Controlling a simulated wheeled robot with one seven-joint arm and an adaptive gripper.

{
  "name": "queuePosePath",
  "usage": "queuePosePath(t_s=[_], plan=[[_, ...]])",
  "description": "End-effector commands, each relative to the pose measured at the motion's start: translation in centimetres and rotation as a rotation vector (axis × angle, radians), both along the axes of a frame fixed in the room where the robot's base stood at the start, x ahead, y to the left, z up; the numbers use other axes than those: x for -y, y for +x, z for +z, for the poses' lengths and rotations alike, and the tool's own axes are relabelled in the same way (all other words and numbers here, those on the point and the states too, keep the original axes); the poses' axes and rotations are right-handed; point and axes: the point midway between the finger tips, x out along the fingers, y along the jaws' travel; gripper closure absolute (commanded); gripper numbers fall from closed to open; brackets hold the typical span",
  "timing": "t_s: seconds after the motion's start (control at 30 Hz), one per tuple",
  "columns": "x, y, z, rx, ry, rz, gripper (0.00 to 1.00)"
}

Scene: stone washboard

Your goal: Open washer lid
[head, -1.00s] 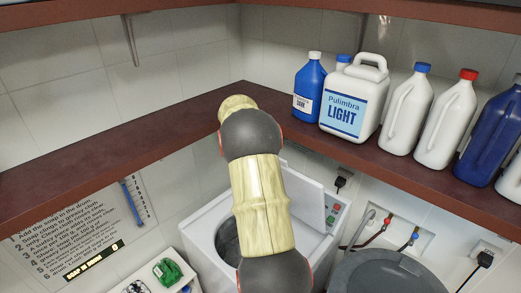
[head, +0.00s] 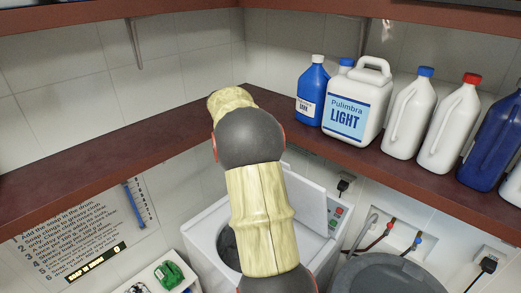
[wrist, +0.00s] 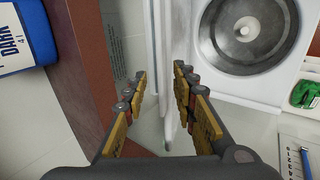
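The white washer (head: 207,238) stands in the corner below the shelf, and its round drum opening (head: 228,248) is partly hidden by my arm. The washer lid (head: 305,195) stands raised at the back of the washer. In the wrist view the drum (wrist: 247,28) is uncovered, and the lid (wrist: 168,60) shows nearly edge-on as a narrow white panel. My gripper (wrist: 162,88) is open, with the lid's panel appearing between its fingers. I cannot tell whether either finger touches it. My gripper is hidden in the head view.
A dark red shelf (head: 110,150) runs close above the washer. It carries a blue bottle (head: 312,88), a white jug (head: 352,105) and several other bottles. A grey round lid (head: 390,275) is at lower right. A green item (head: 170,275) lies on a white surface at lower left.

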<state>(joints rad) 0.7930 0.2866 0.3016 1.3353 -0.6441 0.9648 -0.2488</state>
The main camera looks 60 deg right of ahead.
Motion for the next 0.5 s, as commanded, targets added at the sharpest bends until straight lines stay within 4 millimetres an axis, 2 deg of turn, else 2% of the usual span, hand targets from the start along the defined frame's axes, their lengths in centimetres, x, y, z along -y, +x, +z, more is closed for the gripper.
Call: queuePosePath(t_s=[0.2, 0.5], plan=[[-1.7, 0.4, 2.4, 0.000, -0.001, 0.001, 0.73], [-2.1, 0.5, 3.0, -0.001, 0.000, 0.000, 0.73]])
